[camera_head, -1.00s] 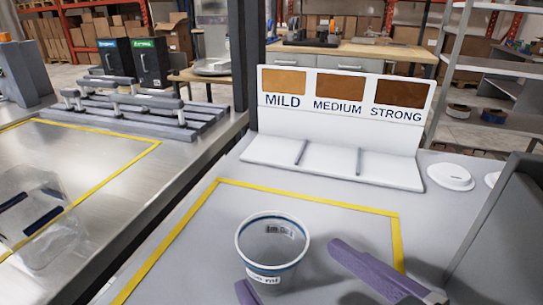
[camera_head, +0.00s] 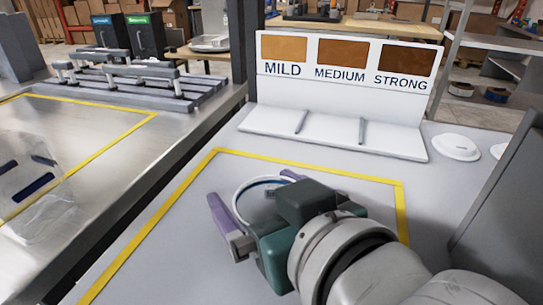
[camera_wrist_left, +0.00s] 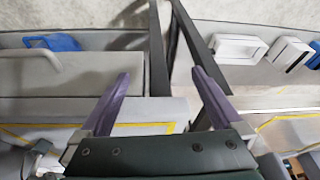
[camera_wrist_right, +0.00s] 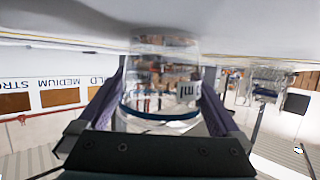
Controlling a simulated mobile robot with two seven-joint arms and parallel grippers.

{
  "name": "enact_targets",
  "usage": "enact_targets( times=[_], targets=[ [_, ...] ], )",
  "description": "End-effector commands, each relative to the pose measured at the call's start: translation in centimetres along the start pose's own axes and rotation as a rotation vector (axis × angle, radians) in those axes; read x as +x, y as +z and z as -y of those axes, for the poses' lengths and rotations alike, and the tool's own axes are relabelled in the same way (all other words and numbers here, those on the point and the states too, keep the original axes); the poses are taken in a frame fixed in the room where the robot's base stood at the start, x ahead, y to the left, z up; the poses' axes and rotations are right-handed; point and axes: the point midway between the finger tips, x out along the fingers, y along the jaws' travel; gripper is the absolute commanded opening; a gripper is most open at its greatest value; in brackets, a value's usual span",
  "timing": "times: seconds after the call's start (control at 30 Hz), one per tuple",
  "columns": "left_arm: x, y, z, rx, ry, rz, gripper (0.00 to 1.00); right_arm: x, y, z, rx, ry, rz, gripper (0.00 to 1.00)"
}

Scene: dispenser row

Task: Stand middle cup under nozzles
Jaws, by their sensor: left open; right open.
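A clear cup (camera_head: 257,201) with a blue band under its rim stands upright inside the yellow outline on the grey table. My right gripper (camera_head: 250,185) is open, one finger on either side of it, and hides much of it in the head view. In the right wrist view the cup (camera_wrist_right: 160,85) appears inverted between the two purple fingers; I cannot tell if they touch it. My left gripper (camera_wrist_left: 164,75) is open and empty in the left wrist view. I make out no nozzles for certain.
A white board (camera_head: 340,80) labelled MILD, MEDIUM and STRONG stands behind, its base split by two dividers. A white lid (camera_head: 456,147) lies right of it. A grey railed rack (camera_head: 135,88) and a clear container (camera_head: 35,205) are on the left table. A grey panel (camera_head: 500,195) stands at right.

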Motion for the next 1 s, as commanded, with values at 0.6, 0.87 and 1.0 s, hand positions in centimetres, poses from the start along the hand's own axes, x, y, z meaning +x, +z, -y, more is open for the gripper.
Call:
enact_targets(
  times=[0.6,0.87,1.0],
  targets=[
    [-0.03,-0.01,-0.01,0.0,0.0,0.0,1.0,-0.07,0.04,-0.02,-0.001,0.0,0.001,0.39],
    [-0.06,-0.02,-0.01,0.0,0.0,0.0,1.0,-0.08,0.0,-0.02,-0.001,0.0,0.001,0.34],
    [-0.56,-0.18,0.01,0.0,0.0,0.0,1.0,-0.21,-0.51,-0.08,-0.001,0.001,0.001,0.34]
  ],
)
